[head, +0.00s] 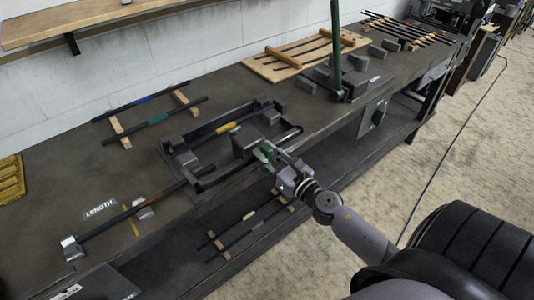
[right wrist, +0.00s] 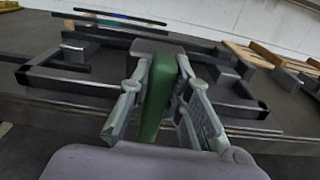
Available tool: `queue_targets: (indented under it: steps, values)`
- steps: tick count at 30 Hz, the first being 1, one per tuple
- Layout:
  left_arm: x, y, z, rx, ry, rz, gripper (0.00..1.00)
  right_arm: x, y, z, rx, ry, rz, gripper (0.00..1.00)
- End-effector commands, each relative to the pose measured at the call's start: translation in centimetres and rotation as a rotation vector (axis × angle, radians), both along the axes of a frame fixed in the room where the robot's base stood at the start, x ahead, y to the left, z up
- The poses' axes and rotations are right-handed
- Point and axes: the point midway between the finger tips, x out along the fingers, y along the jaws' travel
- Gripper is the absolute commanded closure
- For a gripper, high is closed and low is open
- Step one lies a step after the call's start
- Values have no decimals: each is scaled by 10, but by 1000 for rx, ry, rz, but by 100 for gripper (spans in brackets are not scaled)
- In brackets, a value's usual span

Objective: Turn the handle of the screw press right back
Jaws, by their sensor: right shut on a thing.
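My right gripper (head: 268,155) is at the front edge of the bench, with its arm coming in from the lower right. In the right wrist view its two fingers (right wrist: 157,100) are closed on either side of a green handle (right wrist: 155,98), which stands roughly upright between them. The handle is partly hidden by the fingers in the head view. Behind it is a grey block (head: 246,143) at the front of a dark metal frame (head: 190,134), which I take to be the screw press. Its screw is not clearly seen. My left gripper is not in view.
A tall green lever (head: 336,45) rises from a grey block farther along the bench. Bars on wooden strips (head: 120,132) lie behind the frame. A long bar (head: 130,215) lies at left. A lower shelf (head: 255,236) holds more bars below the gripper.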

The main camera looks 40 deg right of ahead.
Motion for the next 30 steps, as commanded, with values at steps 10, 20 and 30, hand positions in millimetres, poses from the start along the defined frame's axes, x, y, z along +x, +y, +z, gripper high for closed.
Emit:
queue_targets:
  steps: [10, 20, 30]
  values:
    - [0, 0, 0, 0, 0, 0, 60, 0, 0, -1, 2, 3, 1, 64]
    - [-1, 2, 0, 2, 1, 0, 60, -1, 0, -1, 2, 1, 1, 62]
    - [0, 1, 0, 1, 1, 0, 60, -47, -3, -2, 9, 4, -4, 62]
